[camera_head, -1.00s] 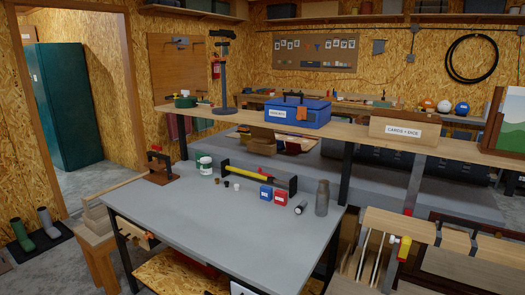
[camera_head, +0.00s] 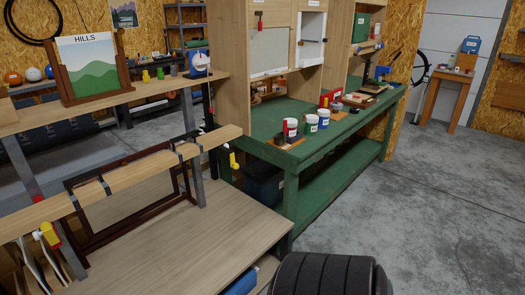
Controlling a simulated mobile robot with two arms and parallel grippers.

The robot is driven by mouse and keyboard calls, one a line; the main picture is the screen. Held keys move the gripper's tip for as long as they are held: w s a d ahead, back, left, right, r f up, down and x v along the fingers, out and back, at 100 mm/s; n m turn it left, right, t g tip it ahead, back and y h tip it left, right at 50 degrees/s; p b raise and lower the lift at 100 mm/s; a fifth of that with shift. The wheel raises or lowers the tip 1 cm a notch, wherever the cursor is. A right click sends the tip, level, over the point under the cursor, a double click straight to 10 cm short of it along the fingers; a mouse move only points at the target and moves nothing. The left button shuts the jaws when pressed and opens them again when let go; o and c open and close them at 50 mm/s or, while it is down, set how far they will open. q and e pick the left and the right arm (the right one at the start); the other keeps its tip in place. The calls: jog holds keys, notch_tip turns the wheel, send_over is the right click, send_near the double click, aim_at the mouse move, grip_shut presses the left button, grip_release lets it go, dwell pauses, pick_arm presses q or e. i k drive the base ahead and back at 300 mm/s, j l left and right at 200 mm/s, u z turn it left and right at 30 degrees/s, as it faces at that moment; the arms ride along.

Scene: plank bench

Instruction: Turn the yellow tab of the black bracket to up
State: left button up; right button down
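A yellow tab (camera_head: 233,160) hangs at the right end of the long wooden plank, beside a dark upright. Its bracket is small and dark here, and I cannot make out its shape. A second yellow tab (camera_head: 49,233) with a red part beside it sits under the left part of the plank. I cannot tell for sure which of the two belongs to the black bracket.
The wooden plank (camera_head: 140,178) runs above a low wooden platform (camera_head: 190,240) and a dark-framed panel (camera_head: 130,205). A green workbench (camera_head: 340,130) with several cups stands behind to the right. The concrete floor (camera_head: 440,200) at right is clear.

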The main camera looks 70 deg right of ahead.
aim_at(234, 165)
jog(key=z, duration=1.95)
jog(key=i+l+u, duration=0.2)
jog(key=u, duration=0.25)
jog(key=i+l+u, duration=0.25)
jog(key=u, duration=0.25)
jog(key=l, duration=0.1)
